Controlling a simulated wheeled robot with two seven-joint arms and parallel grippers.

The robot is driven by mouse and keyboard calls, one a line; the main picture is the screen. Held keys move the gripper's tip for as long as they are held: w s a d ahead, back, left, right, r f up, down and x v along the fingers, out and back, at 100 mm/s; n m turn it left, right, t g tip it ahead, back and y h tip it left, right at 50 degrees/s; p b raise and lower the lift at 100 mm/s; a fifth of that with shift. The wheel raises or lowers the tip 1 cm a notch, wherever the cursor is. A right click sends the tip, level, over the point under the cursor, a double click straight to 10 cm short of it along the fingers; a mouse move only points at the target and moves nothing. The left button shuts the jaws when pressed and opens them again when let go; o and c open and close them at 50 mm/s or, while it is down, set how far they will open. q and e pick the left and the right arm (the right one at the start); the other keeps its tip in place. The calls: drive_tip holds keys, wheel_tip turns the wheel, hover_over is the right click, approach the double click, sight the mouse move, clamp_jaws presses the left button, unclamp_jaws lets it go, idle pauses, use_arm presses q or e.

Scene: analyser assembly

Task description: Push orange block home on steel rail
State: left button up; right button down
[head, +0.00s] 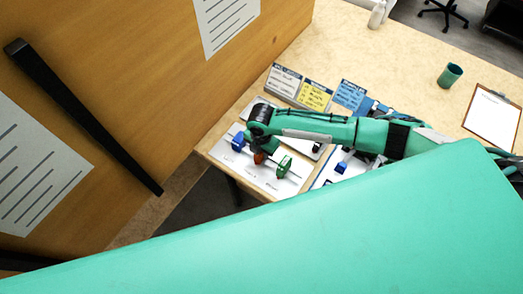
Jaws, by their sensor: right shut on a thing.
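The steel rail (271,162) lies on a white board near the table's left front corner. A blue block (238,142) and a green block (284,166) sit on the rail, apart from each other. The orange block (259,158) shows between them, small and partly hidden under my right gripper (261,148). That gripper reaches down from my teal arm and is shut on the orange block; its fingertips are mostly hidden by the wrist. I cannot tell how fully the block sits on the rail. My left gripper is not in view.
Label cards (315,95) stand behind the board. Other blue parts (341,168) lie right of it, partly under my arm. A green cup (449,75), a clipboard (492,114) and a white bottle (377,13) are farther off. A wooden panel (130,100) fills the left.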

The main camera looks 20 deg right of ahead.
drive_tip(key=shift+s+f, duration=0.1)
drive_tip(key=shift+f, duration=0.3)
idle(0.3)
